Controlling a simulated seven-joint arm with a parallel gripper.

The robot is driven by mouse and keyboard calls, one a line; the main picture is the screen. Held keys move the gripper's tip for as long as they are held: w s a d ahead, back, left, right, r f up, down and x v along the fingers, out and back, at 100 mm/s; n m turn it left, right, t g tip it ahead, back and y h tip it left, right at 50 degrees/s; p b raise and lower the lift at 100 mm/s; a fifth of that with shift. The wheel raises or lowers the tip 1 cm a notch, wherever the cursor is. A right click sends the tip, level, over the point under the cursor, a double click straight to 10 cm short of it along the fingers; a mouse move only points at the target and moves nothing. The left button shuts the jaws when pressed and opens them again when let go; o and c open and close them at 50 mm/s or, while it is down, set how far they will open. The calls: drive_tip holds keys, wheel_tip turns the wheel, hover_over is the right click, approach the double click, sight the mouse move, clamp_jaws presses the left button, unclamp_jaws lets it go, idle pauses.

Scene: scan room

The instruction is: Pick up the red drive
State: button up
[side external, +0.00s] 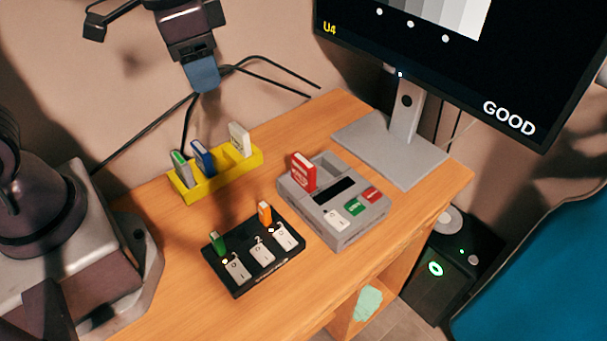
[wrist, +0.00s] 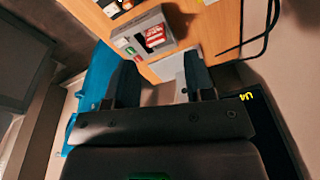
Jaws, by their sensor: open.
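The red drive (side external: 303,172) stands upright in a slot of the grey box (side external: 355,232), at the box's back left. In the wrist view a red drive (wrist: 154,36) with white lettering shows on the grey box, beyond the fingertips. My gripper (side external: 204,84) hangs high above the desk, behind and left of the red drive, well apart from it. In the wrist view my gripper (wrist: 160,68) has its two fingers apart with nothing held between them.
A yellow holder (side external: 222,179) with several drives stands at the back left. A black dock (side external: 252,282) with a green and an orange drive stands in front. The monitor (side external: 404,130) stands at the right on a grey base. Black cables run behind the desk.

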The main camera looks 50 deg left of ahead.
sight(304, 160)
drive_tip(key=w+d+f+m+g, duration=0.2)
drive_tip(key=w+d+f+m, duration=0.4)
drive_tip(key=w+f+m, duration=0.6)
drive_tip(key=f+m, duration=0.1)
drive_tip(key=f, duration=0.2)
drive_tip(key=f+m, duration=0.1)
drive_tip(key=f, duration=0.7)
drive_tip(key=shift+w+m, duration=0.4)
clamp_jaws()
